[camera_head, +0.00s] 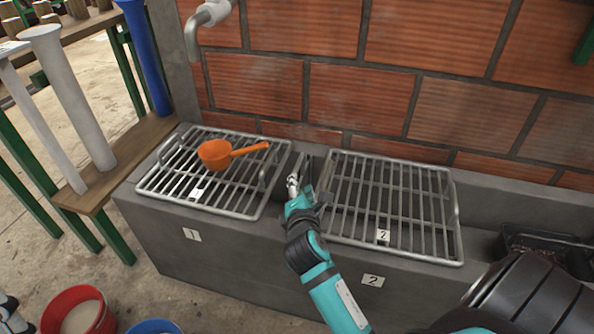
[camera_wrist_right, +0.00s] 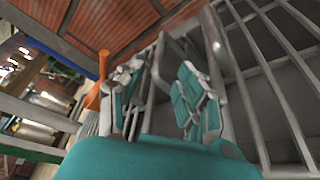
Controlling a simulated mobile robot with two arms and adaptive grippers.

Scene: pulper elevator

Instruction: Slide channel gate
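The channel gate looks like a narrow grey upright piece (camera_head: 306,172) in the gap between the two metal grates on the concrete trough. My right gripper (camera_head: 293,184) is at this gap, at the gate's near left side; my arm hides part of the gate's lower end. In the right wrist view, its teal-padded fingers (camera_wrist_right: 160,100) stand apart, with a grey upright bar (camera_wrist_right: 157,72) showing between them. I cannot tell whether either finger touches it. A small part of what seems to be my left gripper (camera_head: 10,315) shows at the bottom left edge; its fingers are unclear.
An orange scoop (camera_head: 215,154) lies on the left grate (camera_head: 160,188), marked 1. The right grate (camera_head: 345,225) is marked 2. A brick wall (camera_head: 360,95) stands behind. A pipe spout (camera_head: 192,38) overhangs the left end. A dark crate (camera_head: 545,240) sits at the right.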

